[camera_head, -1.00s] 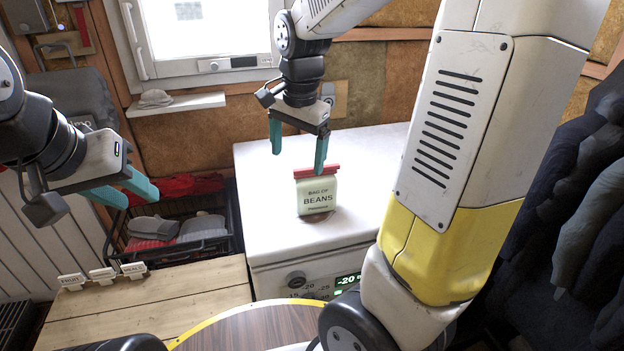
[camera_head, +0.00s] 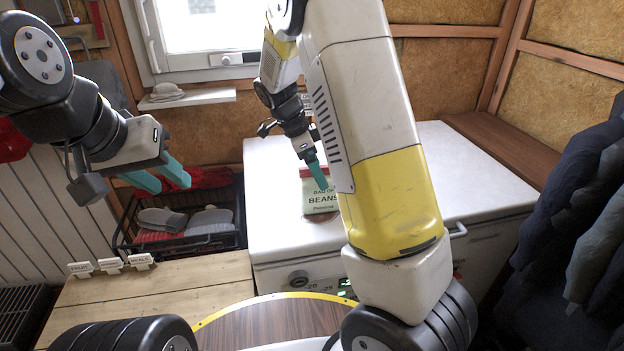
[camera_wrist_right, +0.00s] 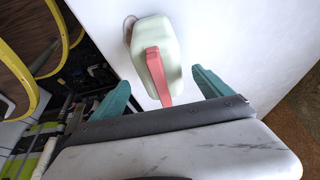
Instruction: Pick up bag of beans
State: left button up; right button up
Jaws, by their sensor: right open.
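The bag of beans (camera_head: 318,200), pale green with a red top strip, stands upright on the white freezer lid (camera_head: 276,215). My arm link partly covers it in the head view. My right gripper (camera_head: 318,175) is at the bag's top, one teal finger showing in front of it there. In the right wrist view, the bag (camera_wrist_right: 158,52) with its red strip lies ahead of and between the two spread fingers of the right gripper (camera_wrist_right: 158,92), with space on both sides. My left gripper (camera_head: 160,182) is empty and open at the left, over the crate.
Dark coats (camera_head: 580,200) hang at the right. The freezer lid right of my arm is clear.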

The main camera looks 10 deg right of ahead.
aim_at(313, 200)
jog(key=shift+x, duration=2)
jog(key=shift+w+a+f, duration=0.1)
jog(key=shift+f, duration=0.15)
jog(key=shift+c, duration=0.4)
grip_shut()
jog(key=shift+r, duration=0.1)
